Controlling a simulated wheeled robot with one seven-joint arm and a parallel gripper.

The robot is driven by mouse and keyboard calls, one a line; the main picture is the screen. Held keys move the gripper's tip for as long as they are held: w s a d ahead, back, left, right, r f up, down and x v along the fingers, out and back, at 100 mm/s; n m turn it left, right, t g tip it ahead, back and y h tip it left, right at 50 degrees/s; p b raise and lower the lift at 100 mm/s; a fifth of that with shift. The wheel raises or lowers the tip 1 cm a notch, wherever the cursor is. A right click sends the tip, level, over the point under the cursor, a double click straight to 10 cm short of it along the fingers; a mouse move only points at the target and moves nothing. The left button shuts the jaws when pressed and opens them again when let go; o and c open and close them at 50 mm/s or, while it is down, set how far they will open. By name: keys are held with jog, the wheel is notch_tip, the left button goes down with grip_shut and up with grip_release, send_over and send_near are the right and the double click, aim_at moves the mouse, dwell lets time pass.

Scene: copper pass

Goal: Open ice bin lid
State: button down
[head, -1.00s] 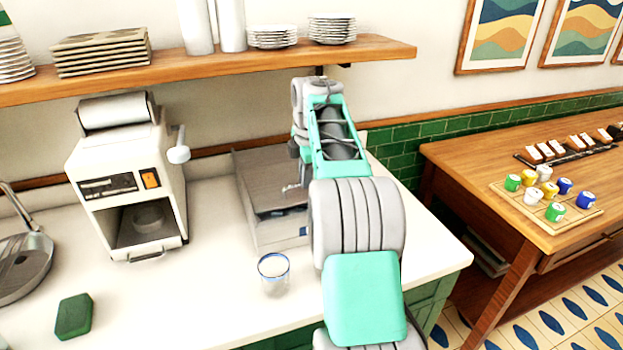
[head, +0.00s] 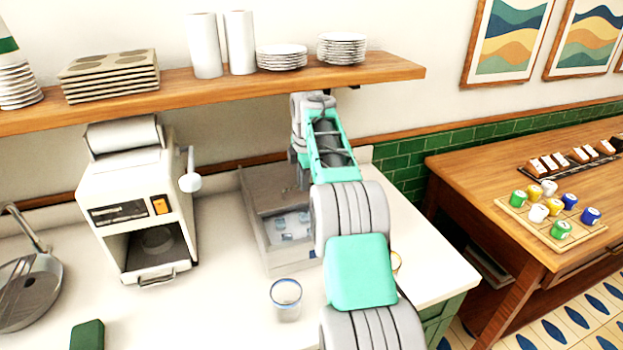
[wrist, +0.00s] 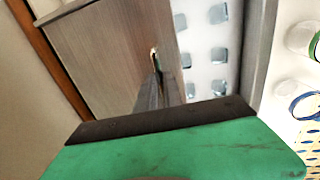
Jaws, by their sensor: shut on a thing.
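The grey metal ice bin (head: 262,250) stands on the white counter, left of my arm. Its lid (head: 268,185) covers the back part, and ice cubes (head: 290,222) show in the open front part. In the wrist view the brown-grey lid (wrist: 105,50) lies left of the ice cubes (wrist: 218,55). My gripper (wrist: 157,82) is shut on the lid's small handle (wrist: 154,56), near the lid's edge. In the head view my gripper (head: 301,180) is partly hidden by my arm.
A clear glass (head: 286,300) stands in front of the bin. A white machine (head: 135,210) is to the left. A wooden shelf (head: 210,88) with plates and cups hangs above. A wooden table (head: 470,165) with small coloured pots stands to the right.

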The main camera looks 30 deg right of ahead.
jog(key=shift+r, duration=0.15)
jog(key=c, duration=1.5)
grip_release()
jog(key=shift+s, duration=0.1)
jog(key=r, duration=0.2)
jog(key=s+r+p, duration=0.1)
jog(key=r, duration=0.4)
jog(key=shift+s+a+r, duration=0.15)
jog(key=shift+s+r, duration=0.05)
jog(key=shift+s, duration=0.05)
